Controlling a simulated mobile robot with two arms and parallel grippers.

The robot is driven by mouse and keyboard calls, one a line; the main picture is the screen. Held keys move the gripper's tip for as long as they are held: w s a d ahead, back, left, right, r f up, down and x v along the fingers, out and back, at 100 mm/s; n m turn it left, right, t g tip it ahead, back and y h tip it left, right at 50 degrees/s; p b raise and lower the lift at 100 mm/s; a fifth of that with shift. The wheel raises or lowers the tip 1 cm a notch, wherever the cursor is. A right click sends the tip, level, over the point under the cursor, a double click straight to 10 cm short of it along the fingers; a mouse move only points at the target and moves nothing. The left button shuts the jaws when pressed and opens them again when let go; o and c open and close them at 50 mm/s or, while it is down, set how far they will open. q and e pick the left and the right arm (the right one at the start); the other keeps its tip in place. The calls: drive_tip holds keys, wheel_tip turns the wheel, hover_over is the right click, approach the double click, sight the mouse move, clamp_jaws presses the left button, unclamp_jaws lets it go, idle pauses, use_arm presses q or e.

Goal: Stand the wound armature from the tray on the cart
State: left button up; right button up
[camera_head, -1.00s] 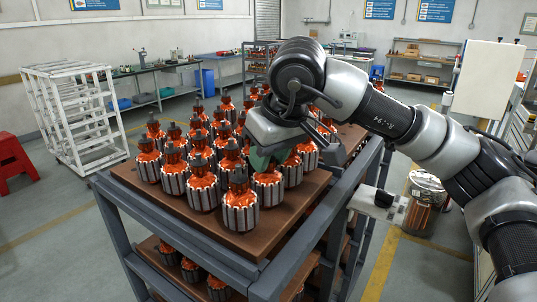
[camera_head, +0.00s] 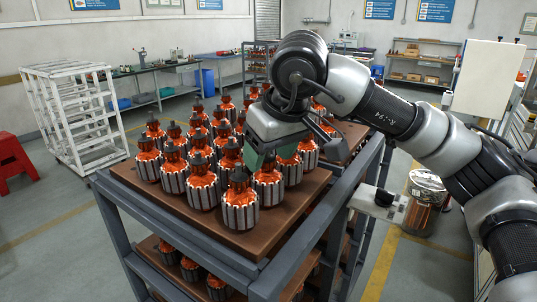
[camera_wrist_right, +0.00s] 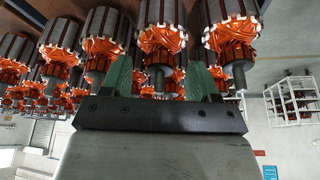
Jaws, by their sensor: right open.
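Several wound armatures, with orange windings and silver slotted cores, stand upright in rows on the brown top of the cart (camera_head: 215,235). A front armature (camera_head: 240,203) is at the near corner. My right gripper (camera_head: 268,158) is over the right side of the rows, close to an armature (camera_head: 268,185), and its green fingers partly hide those behind. In the right wrist view, the gripper (camera_wrist_right: 160,80) is open, its two green fingers apart. An armature (camera_wrist_right: 162,30) shows with its shaft between them in the picture; contact cannot be told. My left gripper is out of view.
More armatures (camera_head: 190,268) fill the cart's lower shelf. A white rack (camera_head: 80,115) and red stool (camera_head: 14,160) stand left. The front strip of the cart top is bare.

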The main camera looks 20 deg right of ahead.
drive_tip(key=b+v, duration=0.1)
drive_tip(key=v, duration=0.9)
drive_tip(key=shift+r, duration=0.15)
drive_tip(key=v, duration=1)
drive_tip(key=shift+s+r+p, duration=0.25)
drive_tip(key=shift+r+p, duration=0.05)
drive_tip(key=shift+p, duration=0.15)
